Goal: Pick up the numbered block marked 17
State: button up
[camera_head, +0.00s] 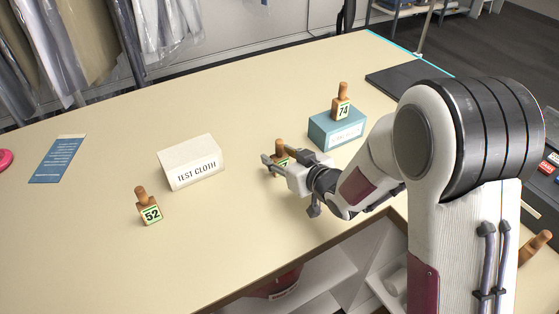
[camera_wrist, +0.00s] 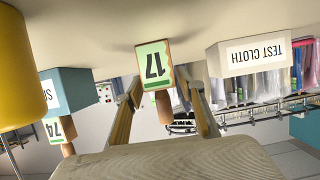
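The block marked 17 (camera_wrist: 153,65) is wooden with a green-edged number label and a peg-like handle. It stands on the table, partly hidden behind my gripper in the head view (camera_head: 280,150). My gripper (camera_head: 276,160) is open at the block. In the upside-down wrist view, its two fingers (camera_wrist: 159,80) flank the block's handle, with a visible gap between them. I cannot tell whether either finger touches the block.
A block marked 74 (camera_head: 342,103) stands on a blue box (camera_head: 330,132). A white TEST CLOTH box (camera_head: 190,163) and block 52 (camera_head: 149,207) stand to the left. A blue card (camera_head: 57,158) lies farther left. The table's front left is clear.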

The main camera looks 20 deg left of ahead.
aim_at(280, 141)
jog(key=c, duration=0.6)
jog(key=shift+r, duration=0.2)
jog(key=shift+r, duration=4.85)
